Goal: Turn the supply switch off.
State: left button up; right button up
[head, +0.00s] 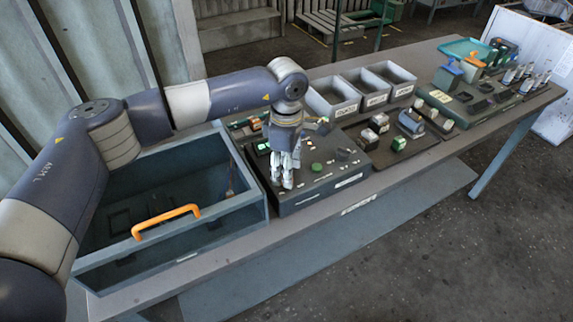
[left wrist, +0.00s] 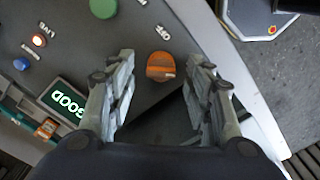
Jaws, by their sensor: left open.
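The supply switch, an orange round knob (left wrist: 160,66), shows in the left wrist view on the dark top of a control box (head: 332,186). A short pale mark shows on the knob's lower right side. My left gripper (head: 281,184) points down over the box's left part. In the left wrist view its two fingers (left wrist: 160,88) are open, one on each side of the knob, with gaps between. I cannot tell how far above the knob the fingertips are. In the head view the gripper hides the knob.
A green button (left wrist: 103,8), a blue button (left wrist: 21,63), and a lit GOOD display (left wrist: 65,102) are near the knob. A blue-grey open housing with an orange handle (head: 166,219) stands left of the box. Grey bins (head: 333,108) stand behind it. Small parts lie right.

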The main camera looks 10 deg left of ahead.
pick_arm(q)
jog(key=shift+f, duration=0.35)
jog(key=shift+c, duration=0.8)
jog(key=c, duration=0.9)
jog(key=shift+f+n+b, duration=0.15)
jog(key=shift+n+b, duration=0.35)
jog(key=shift+b, duration=0.15)
jog(key=shift+n+b, duration=1.1)
jog(key=shift+b, duration=0.05)
jog(key=n+b, duration=0.3)
jog(key=shift+n, duration=0.3)
jog(key=n+b, duration=0.3)
jog(key=n, duration=0.2)
jog(key=n+b, duration=0.2)
jog(key=n, duration=0.1)
jog(key=shift+n, duration=0.4)
jog(key=shift+r+n+b, duration=0.2)
jog(key=shift+n+b, duration=0.25)
jog(key=shift+n, duration=0.65)
pick_arm(e)
notch_tip(320, 180, down, 12)
jog(key=shift+w+f, duration=0.15)
jog(key=shift+w, duration=0.2)
pick_arm(q)
jog(key=shift+c, duration=0.2)
